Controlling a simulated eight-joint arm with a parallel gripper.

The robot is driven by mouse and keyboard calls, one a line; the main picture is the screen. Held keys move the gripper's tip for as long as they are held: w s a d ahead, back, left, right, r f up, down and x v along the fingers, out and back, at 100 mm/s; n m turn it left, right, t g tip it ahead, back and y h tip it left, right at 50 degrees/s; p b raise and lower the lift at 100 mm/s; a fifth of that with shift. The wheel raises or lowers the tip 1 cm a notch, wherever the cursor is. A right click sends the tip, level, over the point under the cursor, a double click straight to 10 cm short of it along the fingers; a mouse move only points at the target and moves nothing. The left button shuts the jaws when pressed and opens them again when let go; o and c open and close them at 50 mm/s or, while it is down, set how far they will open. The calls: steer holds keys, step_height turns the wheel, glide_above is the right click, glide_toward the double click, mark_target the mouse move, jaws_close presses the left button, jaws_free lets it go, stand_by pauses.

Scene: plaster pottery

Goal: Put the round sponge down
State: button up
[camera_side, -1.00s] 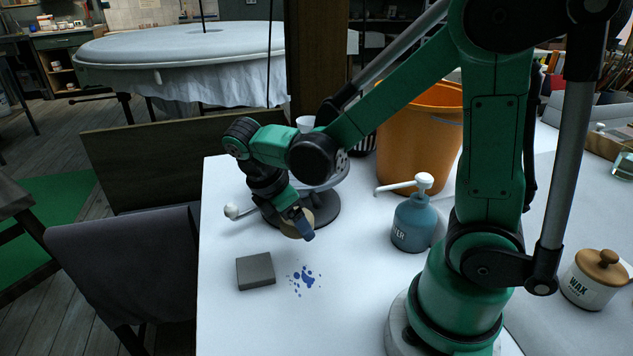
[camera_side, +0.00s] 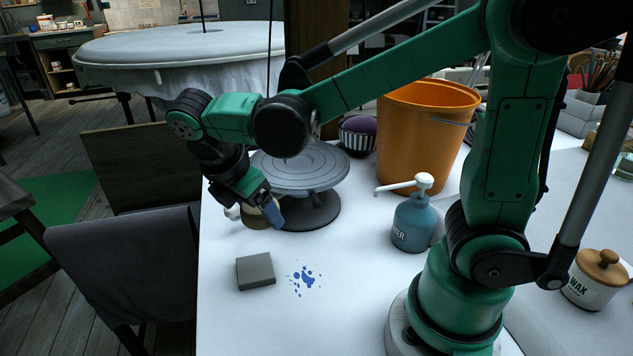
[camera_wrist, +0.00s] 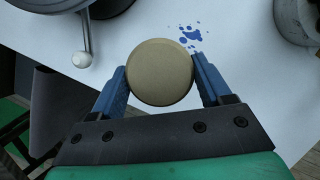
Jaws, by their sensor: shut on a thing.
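The round sponge (camera_wrist: 160,73) is a tan disc seen face-on between the two blue fingers of my gripper (camera_wrist: 160,80) in the wrist view. In the side view my gripper (camera_side: 262,212) is shut on the sponge (camera_side: 258,219), which is partly hidden by a finger. The sponge is in front of the grey turntable (camera_side: 322,160), near the left side of the white table (camera_side: 340,300). I cannot tell exactly how high it is above the table.
A grey block (camera_side: 256,271) lies nearer the front, beside blue paint spots (camera_side: 305,278). A blue pump bottle (camera_side: 413,222) and an orange bucket (camera_side: 420,135) stand to the right. A white-knobbed lever (camera_wrist: 82,59) projects from the turntable. The front middle table is clear.

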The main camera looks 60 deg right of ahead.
steer(key=a+r+n+t, duration=0.2)
steer(key=a+r+n, duration=0.3)
steer(key=a+r, duration=0.35)
glide_toward(237, 313)
steer(key=x, duration=0.7)
steer(key=shift+s, duration=0.1)
steer(key=o, duration=1.2)
steer(key=shift+f, duration=0.1)
